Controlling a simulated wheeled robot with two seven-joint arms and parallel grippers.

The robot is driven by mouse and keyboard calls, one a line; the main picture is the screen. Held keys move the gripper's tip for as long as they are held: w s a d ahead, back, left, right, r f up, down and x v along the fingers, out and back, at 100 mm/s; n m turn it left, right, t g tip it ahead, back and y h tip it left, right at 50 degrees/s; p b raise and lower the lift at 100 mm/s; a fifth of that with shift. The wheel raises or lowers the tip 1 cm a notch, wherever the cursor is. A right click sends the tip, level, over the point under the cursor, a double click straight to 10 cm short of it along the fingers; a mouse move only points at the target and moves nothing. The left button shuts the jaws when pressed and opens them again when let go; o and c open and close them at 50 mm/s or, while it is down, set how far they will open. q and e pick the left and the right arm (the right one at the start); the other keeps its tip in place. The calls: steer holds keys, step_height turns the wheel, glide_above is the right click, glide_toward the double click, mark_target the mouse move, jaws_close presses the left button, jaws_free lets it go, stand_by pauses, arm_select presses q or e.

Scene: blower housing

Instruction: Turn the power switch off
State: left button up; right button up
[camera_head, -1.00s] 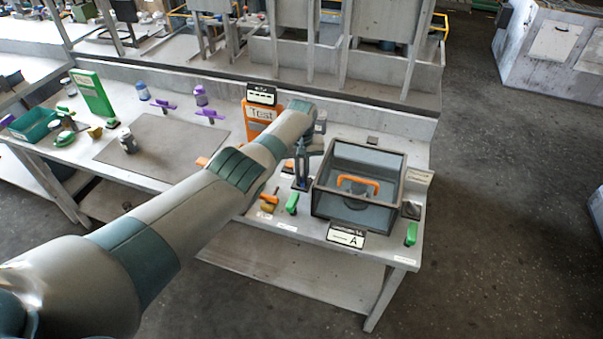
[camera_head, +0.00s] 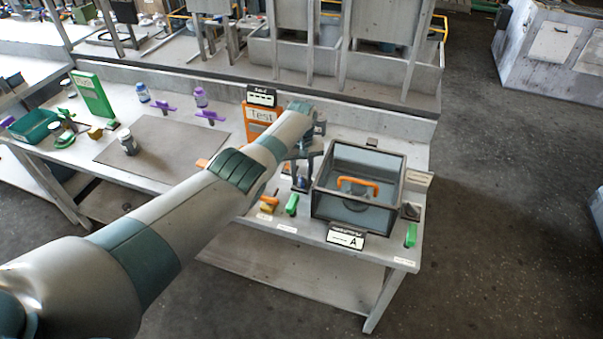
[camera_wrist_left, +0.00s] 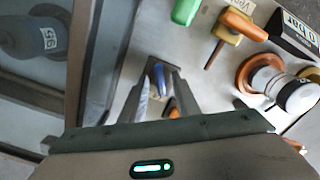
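My left gripper (camera_head: 305,172) points down at the worktop, just left of the clear-walled box. In the left wrist view its two fingers (camera_wrist_left: 160,104) are apart. Between and just beyond them is a small dark plate with a blue lever, which looks like the power switch (camera_wrist_left: 159,78). A small orange part shows low between the fingers. I cannot tell whether a finger touches the lever. In the head view my gripper and wrist largely hide this spot. My right gripper is in neither view.
The dark-framed box (camera_head: 330,212) with an orange handle inside stands close right of my gripper. A green handle (camera_head: 292,204) and an orange-yellow valve (camera_head: 269,203) sit in front. An orange Test unit (camera_head: 250,130) stands behind my arm. A grey mat (camera_head: 165,145) lies left.

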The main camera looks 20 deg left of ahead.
mark_target(301, 179)
arm_select(q)
steer(key=shift+r, duration=0.8)
step_height(301, 179, up, 16)
steer(key=b, duration=0.1)
steer(key=shift+b, duration=0.4)
steer(key=shift+f, duration=0.15)
